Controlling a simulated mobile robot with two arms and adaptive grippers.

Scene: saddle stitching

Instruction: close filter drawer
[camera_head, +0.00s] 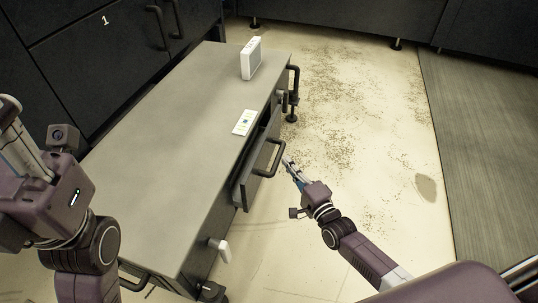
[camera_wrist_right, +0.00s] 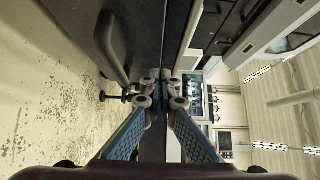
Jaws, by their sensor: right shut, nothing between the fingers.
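The filter drawer (camera_head: 240,191) stands pulled out from the right side of the grey workbench (camera_head: 165,150). Its dark handle (camera_head: 275,158) sticks out from its front. My right gripper (camera_head: 287,162) is beside the handle, on its right, with the fingers pointing at the drawer side. In the right wrist view its fingertips (camera_wrist_right: 160,88) are together with nothing between them, near a dark panel and a dark handle bar (camera_wrist_right: 110,46). I cannot tell whether they touch the panel. My left gripper (camera_head: 18,130) is at the left edge, only partly seen, its fingertips not clear.
A white box (camera_head: 250,58) stands at the bench's far end. A small white card (camera_head: 243,122) lies on the top near the drawer. Dark cabinets (camera_head: 95,55) stand along the left. The speckled floor (camera_head: 360,120) to the right is free.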

